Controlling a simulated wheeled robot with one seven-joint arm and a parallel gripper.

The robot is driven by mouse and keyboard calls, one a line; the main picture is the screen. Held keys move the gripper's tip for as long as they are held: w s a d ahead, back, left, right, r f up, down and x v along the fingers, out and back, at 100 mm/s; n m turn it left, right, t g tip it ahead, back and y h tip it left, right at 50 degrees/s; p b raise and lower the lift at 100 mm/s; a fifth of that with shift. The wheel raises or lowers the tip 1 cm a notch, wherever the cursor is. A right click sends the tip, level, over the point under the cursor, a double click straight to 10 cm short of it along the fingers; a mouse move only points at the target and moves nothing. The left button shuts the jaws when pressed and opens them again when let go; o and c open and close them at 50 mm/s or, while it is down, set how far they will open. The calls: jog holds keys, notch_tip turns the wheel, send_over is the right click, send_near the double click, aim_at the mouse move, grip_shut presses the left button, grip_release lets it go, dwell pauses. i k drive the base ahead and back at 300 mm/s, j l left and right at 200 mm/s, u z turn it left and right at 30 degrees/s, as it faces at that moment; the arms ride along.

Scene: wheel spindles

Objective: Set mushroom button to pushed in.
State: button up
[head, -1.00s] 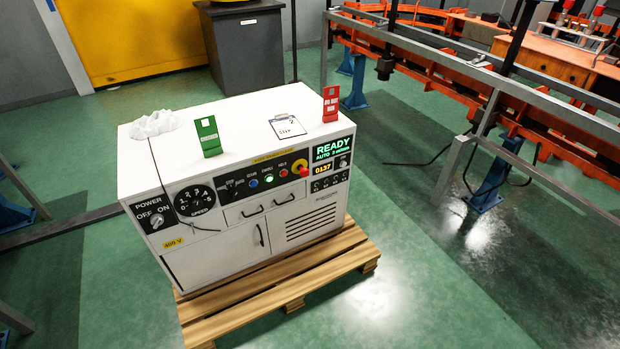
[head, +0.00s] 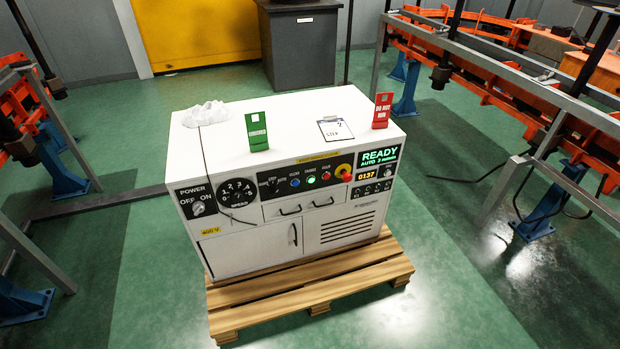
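The mushroom button (head: 347,178) is a red knob on a yellow round plate (head: 343,169). It sits on the dark control strip at the right part of the white cabinet's front (head: 230,248), left of the green READY display (head: 380,156). From this distance I cannot tell whether it is pushed in or out. My gripper is not in view.
The cabinet stands on a wooden pallet (head: 330,290) that juts out in front. A green tag (head: 256,131), a red tag (head: 382,110), a clipboard (head: 346,129) and a white crumpled cloth (head: 206,113) are on top.

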aim_at(347, 177)
jog(key=i+j, duration=0.1)
jog(key=i, duration=0.35)
jog(key=i+j, duration=0.1)
jog(key=i, duration=0.35)
jog(key=i+j+z, duration=0.1)
jog(key=i, duration=0.35)
